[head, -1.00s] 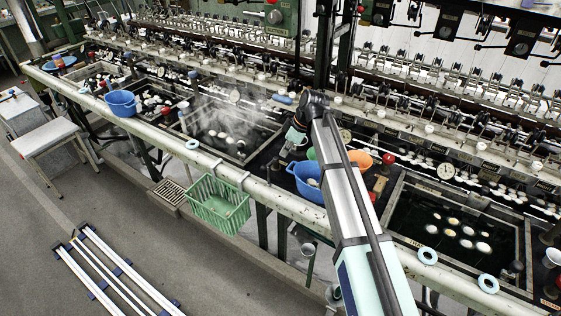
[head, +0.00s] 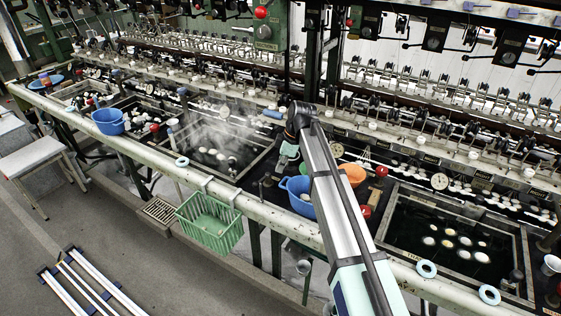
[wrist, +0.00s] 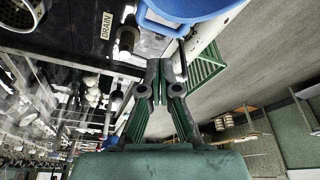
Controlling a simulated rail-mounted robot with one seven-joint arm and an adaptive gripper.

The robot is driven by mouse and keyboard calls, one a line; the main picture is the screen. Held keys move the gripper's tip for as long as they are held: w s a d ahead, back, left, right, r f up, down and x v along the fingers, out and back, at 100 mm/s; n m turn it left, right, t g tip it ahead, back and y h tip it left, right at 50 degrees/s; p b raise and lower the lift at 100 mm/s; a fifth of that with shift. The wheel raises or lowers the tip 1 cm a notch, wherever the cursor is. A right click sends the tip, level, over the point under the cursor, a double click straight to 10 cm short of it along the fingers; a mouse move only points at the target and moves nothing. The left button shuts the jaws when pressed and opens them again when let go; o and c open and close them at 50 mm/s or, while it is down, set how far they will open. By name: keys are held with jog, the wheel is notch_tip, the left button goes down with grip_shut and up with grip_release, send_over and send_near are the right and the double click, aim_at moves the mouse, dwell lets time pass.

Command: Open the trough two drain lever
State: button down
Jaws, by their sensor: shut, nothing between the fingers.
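In the wrist view a plate marked DRAIN (wrist: 107,26) is at the upper left. Beside it is a dark, round-ended handle (wrist: 126,40), which looks like the drain lever; I cannot tell its trough number or position. My gripper (wrist: 167,68) is shut and empty, with its fingertips just to the right of and below the handle in the picture. I see no clear contact. In the head view my gripper (head: 285,160) is low between the steaming basin (head: 238,172) and a blue tub (head: 299,196). The lever cannot be made out there.
The blue tub (wrist: 185,10) is close beyond my fingertips in the wrist view. A green basket (head: 210,222) hangs on the front rail (head: 160,165). An orange bowl (head: 352,173) and the right basin (head: 450,240) lie to the right. Reeling machinery stands behind.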

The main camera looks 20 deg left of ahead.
aim_at(262, 179)
jog(key=p+x, duration=0.2)
jog(key=x, duration=0.4)
jog(key=shift+f, duration=0.15)
jog(key=a, duration=0.1)
jog(key=a+p, duration=0.1)
jog(key=shift+s+a+f, duration=0.15)
jog(key=shift+s+a, duration=0.1)
jog(key=shift+s+a+f, duration=0.1)
jog(key=shift+a+f, duration=0.05)
jog(key=shift+a, duration=0.25)
jog(key=shift+s+a+f, duration=0.1)
jog(key=shift+a+f, duration=0.05)
jog(key=shift+a, duration=0.2)
jog(key=shift+w+d, duration=0.1)
jog(key=shift+d, duration=0.05)
